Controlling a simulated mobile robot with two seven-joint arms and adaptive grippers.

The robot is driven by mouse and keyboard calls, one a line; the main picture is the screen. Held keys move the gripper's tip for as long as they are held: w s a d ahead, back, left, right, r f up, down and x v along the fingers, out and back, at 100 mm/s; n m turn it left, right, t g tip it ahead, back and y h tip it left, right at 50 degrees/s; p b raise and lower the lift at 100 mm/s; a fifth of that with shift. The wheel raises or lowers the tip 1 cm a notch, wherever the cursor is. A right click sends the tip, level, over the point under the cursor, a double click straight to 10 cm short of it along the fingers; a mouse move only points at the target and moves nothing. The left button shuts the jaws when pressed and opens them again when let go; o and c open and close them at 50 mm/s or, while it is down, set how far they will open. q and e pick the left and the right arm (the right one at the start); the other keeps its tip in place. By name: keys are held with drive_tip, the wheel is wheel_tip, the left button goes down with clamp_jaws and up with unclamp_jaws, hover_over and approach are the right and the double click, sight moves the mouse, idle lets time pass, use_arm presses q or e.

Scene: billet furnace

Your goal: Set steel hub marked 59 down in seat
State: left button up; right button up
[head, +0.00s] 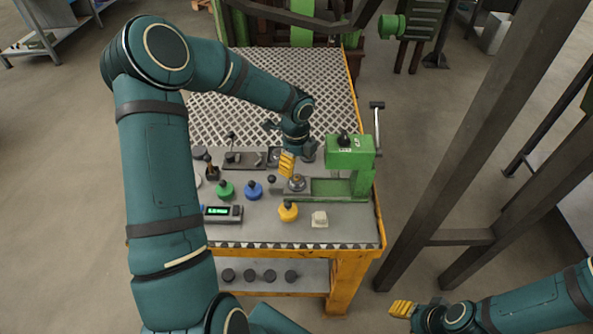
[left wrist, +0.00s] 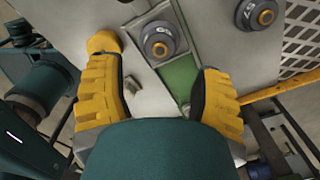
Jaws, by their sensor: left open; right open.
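A steel hub (head: 297,182) with a bronze centre sits at the left end of the green press (head: 350,152) base, and shows in the left wrist view (left wrist: 158,42). A second similar hub (left wrist: 258,14) lies at the top of that view. Both have small markings that I cannot read surely; I cannot tell which is 59. My left gripper (head: 287,164) is above and just beside the first hub. In the left wrist view its yellow fingers (left wrist: 160,92) are spread apart with nothing between them. My right gripper (head: 403,309) is open and empty, off the bench's front right.
The bench (head: 355,233) also carries green (head: 225,190), blue (head: 253,190) and yellow (head: 288,211) knobbed pieces, a pale block (head: 319,219) and a digital display (head: 222,213). A metal grating (head: 310,80) lies behind. Dark steel posts (head: 480,130) stand to the right.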

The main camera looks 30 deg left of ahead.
sight(296, 177)
use_arm(q)
wheel_tip(296, 177, up, 6)
drive_tip(key=shift+f+p, duration=0.25)
drive_tip(key=shift+p, duration=0.2)
use_arm(e)
drive_tip(key=shift+w+r, duration=0.25)
drive_tip(key=shift+r, duration=0.3)
use_arm(q)
drive_tip(key=shift+s+f, duration=0.1)
drive_tip(key=shift+s, duration=0.05)
use_arm(e)
drive_tip(key=shift+s, duration=0.15)
